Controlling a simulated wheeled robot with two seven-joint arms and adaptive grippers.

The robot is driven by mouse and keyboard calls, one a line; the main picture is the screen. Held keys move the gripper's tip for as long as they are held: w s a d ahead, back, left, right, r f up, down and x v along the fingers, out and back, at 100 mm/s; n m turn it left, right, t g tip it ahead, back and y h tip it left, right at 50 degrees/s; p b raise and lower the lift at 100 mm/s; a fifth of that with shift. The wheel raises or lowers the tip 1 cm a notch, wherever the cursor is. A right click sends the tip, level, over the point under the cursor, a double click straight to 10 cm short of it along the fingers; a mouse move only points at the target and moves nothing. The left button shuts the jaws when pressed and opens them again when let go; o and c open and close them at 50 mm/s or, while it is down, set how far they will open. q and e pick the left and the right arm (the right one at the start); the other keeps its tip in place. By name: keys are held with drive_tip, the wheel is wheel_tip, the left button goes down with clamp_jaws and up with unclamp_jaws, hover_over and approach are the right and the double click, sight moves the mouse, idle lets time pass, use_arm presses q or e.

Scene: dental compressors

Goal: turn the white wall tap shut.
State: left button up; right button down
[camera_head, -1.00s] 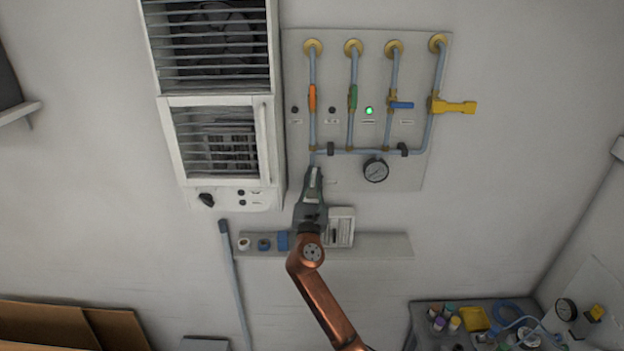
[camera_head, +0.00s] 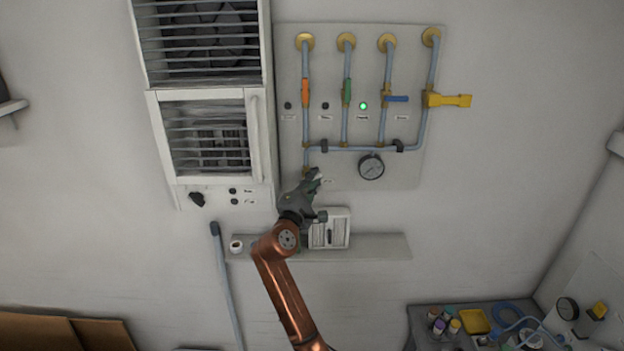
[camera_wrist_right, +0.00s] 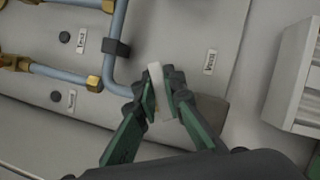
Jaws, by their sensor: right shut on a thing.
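The white wall tap's handle (camera_head: 315,172) is at the lower left of the pipe panel, below the left end of the horizontal pipe. It is a pale flat lever, mostly covered by my gripper in the head view. In the right wrist view the handle (camera_wrist_right: 158,90) stands between the two green fingers. My right gripper (camera_head: 311,178) is shut on it, leaning up and to the right; it also shows in the right wrist view (camera_wrist_right: 163,95). The tap's body is hidden behind the fingers. My left gripper is not in view.
The panel (camera_head: 410,175) carries orange (camera_head: 305,92), green (camera_head: 346,90), blue (camera_head: 397,98) and yellow (camera_head: 450,100) handles above, and a round gauge (camera_head: 371,166) to the right. A white box (camera_head: 340,228) and a shelf (camera_head: 380,246) are close below the gripper.

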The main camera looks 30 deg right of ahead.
drive_tip(key=m+g, duration=0.1)
drive_tip(key=m, duration=0.1)
drive_tip(key=f+m+y, duration=0.1)
drive_tip(key=m, duration=0.2)
drive_tip(key=shift+d+f+g, duration=0.1)
drive_tip(key=shift+f+g, duration=0.05)
drive_tip(key=shift+g, duration=0.25)
drive_tip(key=shift+m, duration=0.4)
drive_tip(key=c, duration=2)
unclamp_jaws()
drive_tip(key=v, duration=1.2)
